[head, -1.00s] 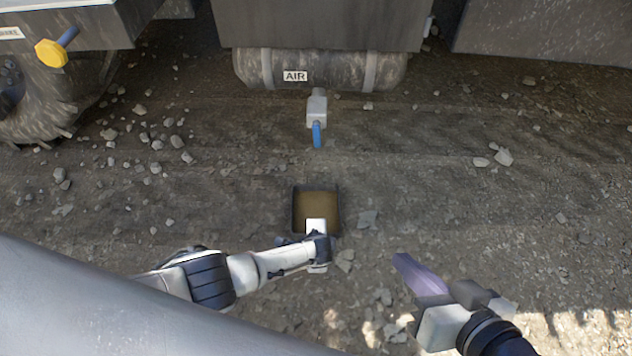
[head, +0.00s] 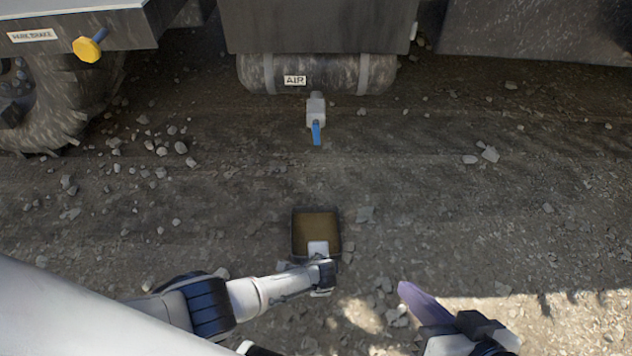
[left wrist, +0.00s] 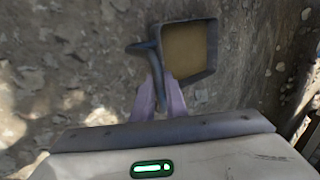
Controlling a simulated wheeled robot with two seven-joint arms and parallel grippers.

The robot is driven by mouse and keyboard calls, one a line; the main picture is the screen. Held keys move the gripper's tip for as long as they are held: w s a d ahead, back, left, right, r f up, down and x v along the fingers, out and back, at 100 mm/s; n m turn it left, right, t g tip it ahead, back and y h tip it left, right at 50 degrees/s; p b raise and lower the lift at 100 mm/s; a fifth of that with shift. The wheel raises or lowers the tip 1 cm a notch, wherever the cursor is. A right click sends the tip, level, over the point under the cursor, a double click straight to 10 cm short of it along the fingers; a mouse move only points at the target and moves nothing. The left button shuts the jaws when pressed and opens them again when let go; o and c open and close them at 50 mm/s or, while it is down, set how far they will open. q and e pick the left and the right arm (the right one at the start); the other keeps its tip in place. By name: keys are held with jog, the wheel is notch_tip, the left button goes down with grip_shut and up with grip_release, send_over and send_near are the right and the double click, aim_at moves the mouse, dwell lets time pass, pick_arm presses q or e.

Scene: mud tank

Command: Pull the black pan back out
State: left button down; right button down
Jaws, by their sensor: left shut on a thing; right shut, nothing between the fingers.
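The black pan (head: 295,236) is a small square tray with brown liquid or mud in it, low over the gravel in the middle of the head view. My left gripper (head: 318,262) is at its near edge, shut on the pan. In the left wrist view the pan (left wrist: 213,45) shows with a handle at its side, and the left fingers (left wrist: 160,98) are closed on that handle. My right gripper (head: 410,292) is shut and empty, at the lower right, apart from the pan.
A tank marked AIR (head: 330,75) hangs under the vehicle, with a blue-handled valve (head: 316,130) below it. A wheel (head: 45,105) and a yellow knob (head: 88,50) are at the left. Loose stones lie about; the ground between valve and pan is mostly clear.

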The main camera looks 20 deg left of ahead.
pick_arm(q)
jog(key=shift+s+d+f, duration=0.1)
jog(key=shift+s+f, duration=0.15)
jog(key=shift+s, duration=0.2)
jog(key=shift+s+d+f, duration=0.1)
jog(key=shift+s+f, duration=0.1)
jog(key=shift+s, duration=0.25)
pick_arm(e)
jog(key=shift+s+d+f, duration=0.1)
jog(key=shift+s+f, duration=0.1)
jog(key=shift+s, duration=0.2)
pick_arm(q)
jog(key=c, duration=1.3)
grip_release()
pick_arm(e)
jog(key=shift+w+r, duration=0.1)
pick_arm(q)
jog(key=p+v, duration=1)
jog(key=shift+w+r+p, duration=0.2)
jog(key=shift+p, duration=0.1)
pick_arm(e)
jog(key=s+d+m+h, duration=0.1)
jog(key=s+d+h, duration=0.1)
jog(key=d, duration=0.3)
jog(key=shift+d+t+h, duration=0.3)
jog(key=shift+d+h, duration=0.1)
jog(key=shift+h, duration=0.1)
